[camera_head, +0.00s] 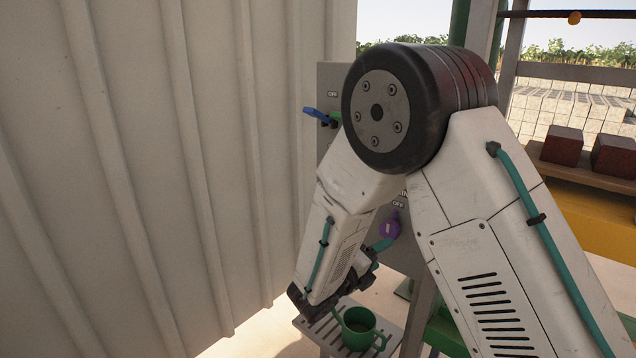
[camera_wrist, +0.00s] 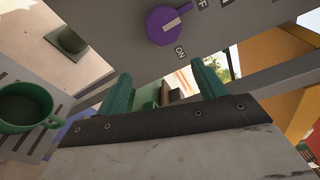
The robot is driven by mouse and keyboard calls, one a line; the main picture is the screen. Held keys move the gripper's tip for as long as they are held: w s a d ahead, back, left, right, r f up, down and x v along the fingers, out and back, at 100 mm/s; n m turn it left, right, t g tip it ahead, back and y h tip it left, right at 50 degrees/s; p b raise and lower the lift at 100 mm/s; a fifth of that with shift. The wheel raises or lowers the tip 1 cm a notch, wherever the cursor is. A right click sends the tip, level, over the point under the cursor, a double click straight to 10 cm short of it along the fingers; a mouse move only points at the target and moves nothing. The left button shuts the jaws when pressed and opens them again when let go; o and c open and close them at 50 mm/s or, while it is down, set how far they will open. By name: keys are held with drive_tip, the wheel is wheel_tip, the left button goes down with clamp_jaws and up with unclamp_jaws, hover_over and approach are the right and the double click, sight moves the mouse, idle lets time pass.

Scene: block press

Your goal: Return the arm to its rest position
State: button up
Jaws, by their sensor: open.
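My arm folds down in front of a grey panel (camera_head: 335,85) in the head view. My gripper (camera_wrist: 163,86) shows in the wrist view as two teal fingers spread apart with nothing between them; it is open. A purple knob (camera_wrist: 168,24) on the panel is close ahead of the fingers, apart from them, with ON and OFF marks by it. In the head view the purple knob (camera_head: 391,228) sits just right of my forearm's lower end. The fingers are mostly hidden there behind my wrist.
A green mug (camera_head: 358,338) stands on a slatted shelf (camera_head: 312,332) below my wrist; the mug is also at left in the wrist view (camera_wrist: 24,110). A blue lever (camera_head: 316,114) is higher on the panel. A ribbed wall (camera_head: 150,170) fills the left. Dark red blocks (camera_head: 562,146) sit at right.

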drive_tip(key=s+d+m+g, duration=0.2)
drive_tip(key=m, duration=0.1)
drive_tip(key=s+d+r+m+g, duration=0.1)
drive_tip(key=s+m+g, duration=0.1)
drive_tip(key=s+m, duration=0.1)
drive_tip(key=s+d+r+m+g, duration=0.1)
drive_tip(key=s+d+m+g, duration=0.1)
drive_tip(key=m, duration=0.3)
drive_tip(key=shift+s+d+g, duration=0.3)
drive_tip(key=shift+s+d, duration=0.05)
drive_tip(key=shift+s, duration=0.4)
drive_tip(key=s+d+r+m+g+y, duration=0.1)
drive_tip(key=s+r+m+y, duration=0.5)
drive_tip(key=s+m, duration=0.7)
drive_tip(key=s+d+r+m+g+y, duration=0.1)
drive_tip(key=s+r+m+y, duration=0.6)
drive_tip(key=s+m, duration=0.6)
drive_tip(key=shift+s+d+r+m+g+y, duration=0.25)
drive_tip(key=shift+r+m, duration=0.6)
drive_tip(key=shift+m, duration=0.65)
